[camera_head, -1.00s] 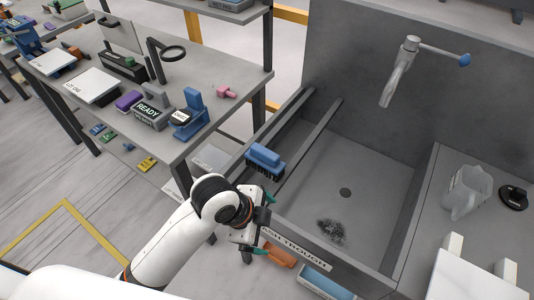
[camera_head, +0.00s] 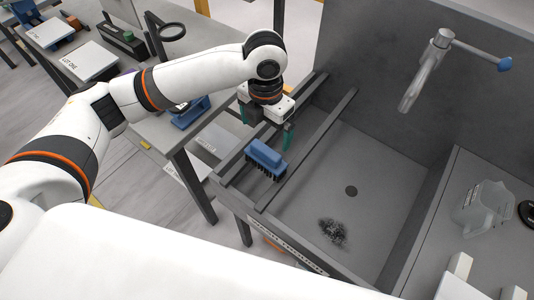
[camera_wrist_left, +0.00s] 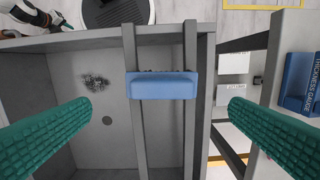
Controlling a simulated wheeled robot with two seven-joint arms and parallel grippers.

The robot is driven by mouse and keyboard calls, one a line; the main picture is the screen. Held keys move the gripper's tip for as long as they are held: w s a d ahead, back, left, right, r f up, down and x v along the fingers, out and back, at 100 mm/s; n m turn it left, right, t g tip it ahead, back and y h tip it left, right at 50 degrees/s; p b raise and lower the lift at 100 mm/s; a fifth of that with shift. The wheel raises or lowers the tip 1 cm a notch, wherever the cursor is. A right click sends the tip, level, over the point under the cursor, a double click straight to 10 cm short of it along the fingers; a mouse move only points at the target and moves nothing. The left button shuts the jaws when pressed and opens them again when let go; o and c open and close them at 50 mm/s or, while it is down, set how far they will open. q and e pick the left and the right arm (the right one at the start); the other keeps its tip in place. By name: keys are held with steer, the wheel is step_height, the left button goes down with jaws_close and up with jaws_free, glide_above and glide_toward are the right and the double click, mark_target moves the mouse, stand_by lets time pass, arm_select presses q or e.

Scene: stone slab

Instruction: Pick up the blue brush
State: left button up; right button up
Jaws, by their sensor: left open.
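The blue brush (camera_head: 267,156) lies bristles down across the two rails at the left side of the grey sink, with dark bristles under its blue body. In the left wrist view the brush (camera_wrist_left: 162,86) lies ahead of and between the two green fingers. My left gripper (camera_head: 267,129) is open and empty, above and just behind the brush in the head view. Its fingers also show wide apart in the left wrist view (camera_wrist_left: 160,125). No contact between fingers and brush shows. My right gripper is not in view.
The two rails (camera_head: 310,143) run along the sink (camera_head: 375,170). A dark scruffy patch (camera_head: 332,232) lies on the sink floor near the drain. A faucet (camera_head: 425,72) rises at the back. A clear jug (camera_head: 482,207) stands on the right ledge. A workbench (camera_head: 190,140) stands at left.

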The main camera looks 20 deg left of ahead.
mark_target(264, 151)
arm_select(q)
step_height(264, 151, down, 4)
steer(key=shift+p, duration=0.4)
steer(key=shift+f, duration=0.5)
steer(key=f+p, duration=0.1)
steer(key=f, duration=0.2)
steer(key=shift+a+f+p, duration=0.2)
steer(key=shift+f+p, duration=0.15)
steer(key=shift+p, duration=0.05)
steer(key=shift+f, duration=0.55)
steer(key=c, duration=0.9)
step_height(264, 151, up, 9)
steer(key=shift+b, duration=0.95)
steer(key=shift+c, duration=0.2)
steer(key=shift+r, duration=0.55)
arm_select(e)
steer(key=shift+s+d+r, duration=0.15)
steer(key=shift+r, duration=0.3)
